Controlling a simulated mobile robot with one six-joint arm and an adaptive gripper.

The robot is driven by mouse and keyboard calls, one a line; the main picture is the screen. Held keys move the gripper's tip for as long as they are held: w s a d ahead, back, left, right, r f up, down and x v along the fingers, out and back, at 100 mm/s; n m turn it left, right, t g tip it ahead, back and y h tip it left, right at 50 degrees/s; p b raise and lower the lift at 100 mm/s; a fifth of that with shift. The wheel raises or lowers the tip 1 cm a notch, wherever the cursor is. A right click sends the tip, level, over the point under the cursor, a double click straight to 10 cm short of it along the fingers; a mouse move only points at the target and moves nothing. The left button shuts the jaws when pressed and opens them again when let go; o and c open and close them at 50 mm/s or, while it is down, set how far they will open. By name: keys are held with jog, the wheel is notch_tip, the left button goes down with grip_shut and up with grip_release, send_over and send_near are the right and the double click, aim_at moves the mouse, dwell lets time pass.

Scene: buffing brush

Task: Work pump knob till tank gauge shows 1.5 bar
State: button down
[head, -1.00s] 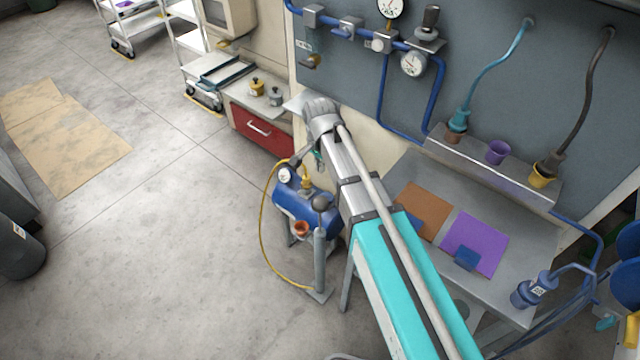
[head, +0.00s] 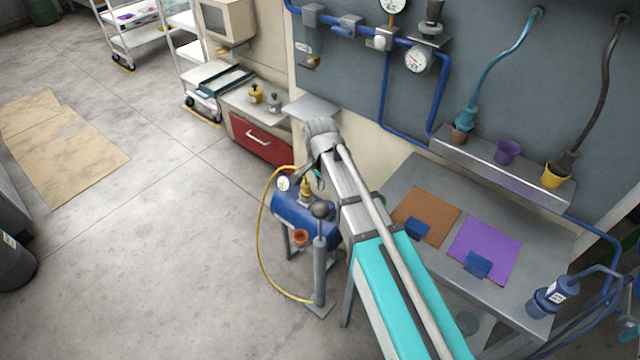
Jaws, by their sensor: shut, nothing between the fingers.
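The blue tank (head: 289,209) stands on the floor left of my arm in the head view. Its round white gauge (head: 283,184) is at its upper left; the reading is too small to make out. The pump is a grey upright cylinder (head: 319,265) on a foot plate in front of the tank, topped by a dark round knob (head: 320,209). My gripper (head: 318,179) is mostly hidden behind my wrist and forearm, with only a small part showing. It appears shut and empty, above and beyond the knob in the picture, apart from it.
A yellow hose (head: 262,240) loops from the tank to the pump foot. An orange cup (head: 300,238) sits by the tank. A steel bench (head: 400,185) with brown and purple sheets stands right, below a wall panel with blue pipes. A red drawer (head: 262,141) is behind.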

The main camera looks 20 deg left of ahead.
aim_at(321, 206)
jog(key=shift+f+b, duration=3.5)
jog(key=shift+f, duration=0.35)
jog(key=shift+f, duration=0.1)
notch_tip(321, 206, down, 9)
jog(key=b, duration=0.9)
jog(key=shift+b, duration=0.35)
jog(key=shift+s+d+f, duration=0.1)
notch_tip(321, 206, up, 4)
jog(key=p, duration=0.4)
jog(key=shift+r+p, duration=0.2)
jog(key=shift+p, duration=0.1)
notch_tip(321, 206, up, 10)
jog(key=p, duration=0.9)
jog(key=shift+f+p, duration=0.15)
jog(key=shift+p, duration=0.2)
